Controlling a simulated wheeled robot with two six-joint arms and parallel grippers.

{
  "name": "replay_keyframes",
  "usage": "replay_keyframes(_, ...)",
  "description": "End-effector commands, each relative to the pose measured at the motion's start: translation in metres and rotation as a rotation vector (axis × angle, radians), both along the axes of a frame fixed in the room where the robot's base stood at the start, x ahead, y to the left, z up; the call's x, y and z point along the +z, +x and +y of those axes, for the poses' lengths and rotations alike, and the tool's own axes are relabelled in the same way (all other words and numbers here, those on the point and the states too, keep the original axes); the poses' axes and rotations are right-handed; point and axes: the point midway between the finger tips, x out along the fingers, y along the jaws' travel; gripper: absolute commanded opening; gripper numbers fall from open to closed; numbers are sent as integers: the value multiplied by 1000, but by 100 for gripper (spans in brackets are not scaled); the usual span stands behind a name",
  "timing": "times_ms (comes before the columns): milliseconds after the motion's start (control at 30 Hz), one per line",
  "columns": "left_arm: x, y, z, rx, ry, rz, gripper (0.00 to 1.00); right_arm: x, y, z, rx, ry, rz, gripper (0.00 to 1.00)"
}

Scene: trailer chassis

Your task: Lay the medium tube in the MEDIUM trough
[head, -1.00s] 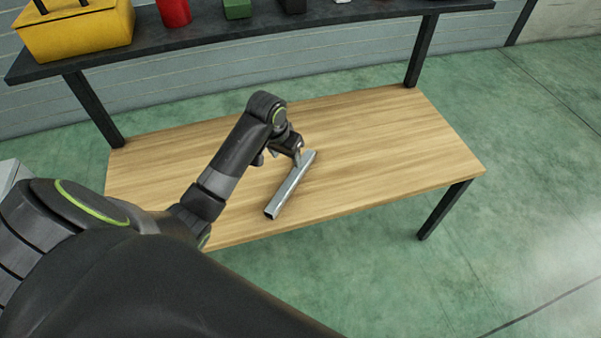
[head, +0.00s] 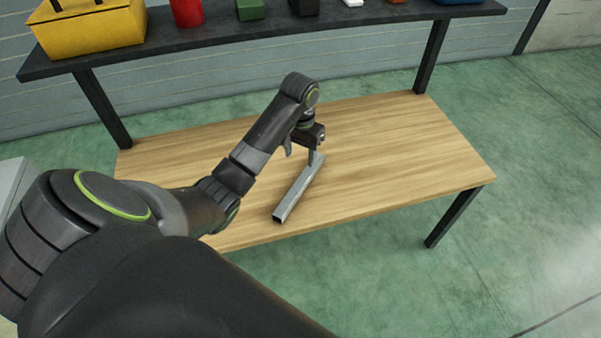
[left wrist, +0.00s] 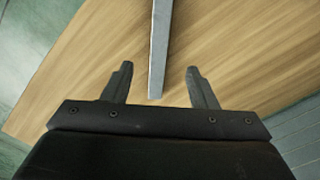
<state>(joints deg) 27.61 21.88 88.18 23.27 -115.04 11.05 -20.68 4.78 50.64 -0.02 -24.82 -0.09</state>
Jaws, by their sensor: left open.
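A grey square metal tube (head: 300,189) lies slantwise on the wooden table; I cannot tell from the pictures whether it is the medium one. My left gripper (head: 315,157) is over the tube's far end, pointing down. In the left wrist view the left gripper (left wrist: 158,82) is open, its two fingers apart on either side of the tube's end (left wrist: 159,50), with nothing held. I cannot tell whether the fingers touch the tube. No trough shows in these views. My right gripper is not in view.
The wooden table (head: 400,150) is otherwise bare around the tube. A dark raised shelf (head: 250,33) runs behind it, holding a yellow toolbox (head: 90,30), a red can (head: 187,12), a green box (head: 250,10) and other small items. Open green floor lies to the right.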

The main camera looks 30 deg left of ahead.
Motion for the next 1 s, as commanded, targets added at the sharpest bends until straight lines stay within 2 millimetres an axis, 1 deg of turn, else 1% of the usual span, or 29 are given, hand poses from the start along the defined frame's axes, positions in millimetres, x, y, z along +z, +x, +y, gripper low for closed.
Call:
replay_keyframes(33,-10,0,0,0,0,0,53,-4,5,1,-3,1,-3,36)
replay_keyframes(167,-23,0,0,-1,-1,0,53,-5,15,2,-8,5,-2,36)
replay_keyframes(300,-45,-1,-1,1,-1,4,53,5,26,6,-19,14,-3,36)
replay_keyframes(400,-57,0,0,1,-1,2,53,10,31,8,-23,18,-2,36)
replay_keyframes(733,-74,3,0,0,0,1,53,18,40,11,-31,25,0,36)
replay_keyframes(1000,-103,12,0,0,-1,3,53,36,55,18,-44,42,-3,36)
